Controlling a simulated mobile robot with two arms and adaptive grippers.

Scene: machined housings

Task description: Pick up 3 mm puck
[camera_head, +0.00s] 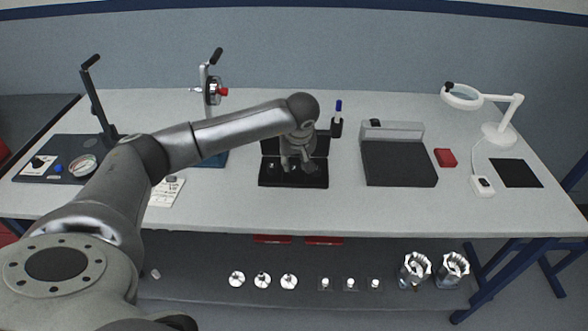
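My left arm reaches across from the left. Its gripper (296,167) points down over a black tray (308,183) at the middle of the table. The fingers are small and dark against the tray, so I cannot tell whether they are open or shut. Small pale items show in the tray beside and below the fingers. I cannot make out which of them is the 3 mm puck, and the gripper hides part of the tray. My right gripper is not in view.
A dark flat device (399,165) and a red block (445,157) are right of the tray. A magnifier lamp (497,134) stands far right. A lever press (212,92) is behind my arm. The lower shelf holds several white-and-metal parts (262,280) and two metal housings (453,270).

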